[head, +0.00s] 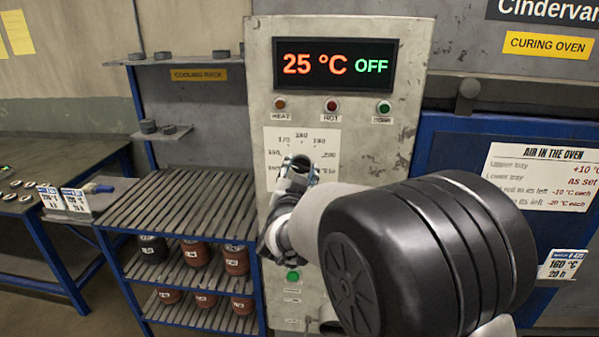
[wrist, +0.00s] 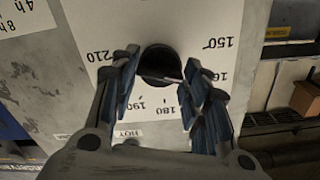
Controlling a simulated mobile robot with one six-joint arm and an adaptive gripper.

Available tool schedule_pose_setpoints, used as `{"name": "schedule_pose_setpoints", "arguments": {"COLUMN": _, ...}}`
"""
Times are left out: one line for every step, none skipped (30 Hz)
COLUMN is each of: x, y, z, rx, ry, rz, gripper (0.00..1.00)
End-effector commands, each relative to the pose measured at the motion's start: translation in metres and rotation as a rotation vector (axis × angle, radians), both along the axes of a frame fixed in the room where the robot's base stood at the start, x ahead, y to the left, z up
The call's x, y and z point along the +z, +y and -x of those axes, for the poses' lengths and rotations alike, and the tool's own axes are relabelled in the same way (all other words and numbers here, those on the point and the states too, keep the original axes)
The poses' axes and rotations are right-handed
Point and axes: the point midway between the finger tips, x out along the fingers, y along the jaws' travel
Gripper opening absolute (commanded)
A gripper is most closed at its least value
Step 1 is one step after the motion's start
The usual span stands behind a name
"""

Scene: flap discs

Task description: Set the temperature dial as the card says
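The temperature dial is a dark round knob (wrist: 160,64) on a white scale plate, seen upside down in the wrist view with 150, 180, 190 and 210 readable. Its pointer setting cannot be told. My gripper (wrist: 161,58) is open, with one blue-padded finger on each side of the knob; contact cannot be told. A card (head: 563,264) at the right reads 160 °C, 20 h. The display (head: 335,65) reads 25 °C OFF.
A white notice (head: 540,177) headed AIR IN THE OVEN lists tray offsets. Three lamps, including the red one (head: 331,105), sit below the display. A green button (head: 293,275) is lower on the panel. A slatted rack (head: 175,208) stands left.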

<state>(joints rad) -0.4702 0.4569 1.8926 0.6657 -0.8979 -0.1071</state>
Motion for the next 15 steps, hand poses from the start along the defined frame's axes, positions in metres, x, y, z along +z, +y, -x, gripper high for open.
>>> {"name": "schedule_pose_setpoints", "arguments": {"x": -0.0001, "y": 0.0001, "z": 0.0000, "rx": 0.000, "ry": 0.000, "rz": 0.000, "gripper": 0.46}}
{"name": "schedule_pose_setpoints", "arguments": {"x": -0.0001, "y": 0.0001, "z": 0.0000, "rx": 0.000, "ry": 0.000, "rz": 0.000, "gripper": 0.48}}
{"name": "schedule_pose_setpoints", "arguments": {"x": -0.0001, "y": 0.0001, "z": 0.0000, "rx": 0.000, "ry": 0.000, "rz": 0.000, "gripper": 0.51}}
{"name": "schedule_pose_setpoints", "arguments": {"x": -0.0001, "y": 0.0001, "z": 0.0000, "rx": 0.000, "ry": 0.000, "rz": 0.000, "gripper": 0.53}}
{"name": "schedule_pose_setpoints", "arguments": {"x": -0.0001, "y": 0.0000, "z": 0.0000, "rx": 0.000, "ry": 0.000, "rz": 0.000, "gripper": 0.55}}
{"name": "schedule_pose_setpoints", "arguments": {"x": -0.0001, "y": 0.0000, "z": 0.0000, "rx": 0.000, "ry": 0.000, "rz": 0.000, "gripper": 0.58}}
{"name": "schedule_pose_setpoints", "arguments": {"x": -0.0001, "y": 0.0000, "z": 0.0000, "rx": 0.000, "ry": 0.000, "rz": -0.001, "gripper": 0.60}}
{"name": "schedule_pose_setpoints", "arguments": {"x": -0.0001, "y": 0.0000, "z": 0.0000, "rx": 0.000, "ry": 0.000, "rz": -0.001, "gripper": 0.62}}
{"name": "schedule_pose_setpoints", "arguments": {"x": -0.0001, "y": 0.0000, "z": 0.0000, "rx": 0.000, "ry": 0.000, "rz": -0.001, "gripper": 0.62}}
{"name": "schedule_pose_setpoints", "arguments": {"x": -0.0001, "y": 0.0000, "z": 0.0000, "rx": 0.000, "ry": 0.000, "rz": -0.001, "gripper": 0.62}}
{"name": "schedule_pose_setpoints", "arguments": {"x": -0.0001, "y": 0.0000, "z": 0.0000, "rx": 0.000, "ry": 0.000, "rz": -0.001, "gripper": 0.62}}
{"name": "schedule_pose_setpoints", "arguments": {"x": -0.0001, "y": 0.0000, "z": 0.0000, "rx": 0.000, "ry": 0.000, "rz": -0.001, "gripper": 0.62}}
{"name": "schedule_pose_setpoints", "arguments": {"x": 0.0000, "y": 0.0000, "z": 0.0000, "rx": 0.000, "ry": 0.000, "rz": -0.001, "gripper": 0.62}}
{"name": "schedule_pose_setpoints", "arguments": {"x": 0.0000, "y": 0.0000, "z": 0.0000, "rx": 0.000, "ry": 0.000, "rz": -0.001, "gripper": 0.62}}
{"name": "schedule_pose_setpoints", "arguments": {"x": 0.0000, "y": 0.0000, "z": 0.0000, "rx": 0.000, "ry": 0.000, "rz": -0.001, "gripper": 0.62}}
